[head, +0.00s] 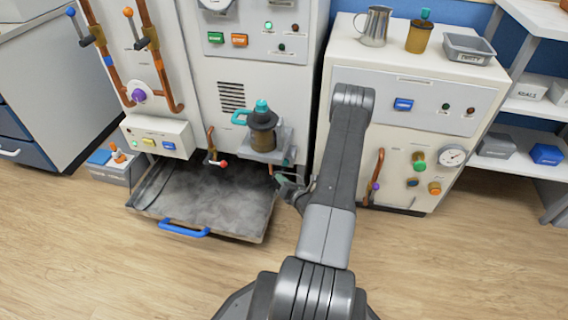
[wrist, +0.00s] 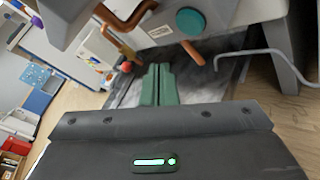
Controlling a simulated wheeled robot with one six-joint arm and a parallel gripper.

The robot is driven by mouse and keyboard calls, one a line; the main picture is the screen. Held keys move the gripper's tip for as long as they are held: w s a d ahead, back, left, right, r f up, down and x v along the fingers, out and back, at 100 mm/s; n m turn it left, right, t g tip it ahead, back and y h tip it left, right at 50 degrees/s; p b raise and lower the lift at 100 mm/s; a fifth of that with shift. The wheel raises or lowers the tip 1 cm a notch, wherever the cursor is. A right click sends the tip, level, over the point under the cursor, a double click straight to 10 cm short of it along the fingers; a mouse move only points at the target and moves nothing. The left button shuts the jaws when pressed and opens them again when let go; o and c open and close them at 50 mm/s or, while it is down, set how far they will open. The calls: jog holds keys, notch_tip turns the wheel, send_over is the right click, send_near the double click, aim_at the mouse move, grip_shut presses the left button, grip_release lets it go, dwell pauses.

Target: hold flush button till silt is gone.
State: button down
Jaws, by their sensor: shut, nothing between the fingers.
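A wide tray (head: 160,200) with a blue handle (head: 184,229) is pulled out low from the left machine. Mottled grey silt (head: 215,195) covers its floor; it also shows in the wrist view (wrist: 126,92) beyond the fingers. My gripper (head: 284,182) is low at the tray's right side, partly hidden by my arm. In the wrist view its green fingers (wrist: 158,72) are together and empty, apart from a round teal button-like disc (wrist: 190,21). I cannot read which control is the flush button. A blue button (head: 403,104) sits on the right machine.
A jar with a dark top (head: 262,130) stands on a small shelf above the tray. A copper spout (wrist: 192,52) and a grey bent rod (wrist: 250,53) are close to the fingers. A small control box (head: 158,138) has several buttons. The front floor (head: 110,270) is clear.

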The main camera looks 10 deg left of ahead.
jog(key=shift+w+d+b, duration=0.1)
jog(key=shift+w+b, duration=0.35)
jog(key=shift+w, duration=1.6)
jog(key=shift+w, duration=0.1)
dwell(0.4)
jog(key=shift+w+b, duration=0.3)
jog(key=shift+w, duration=0.6)
dwell(2.2)
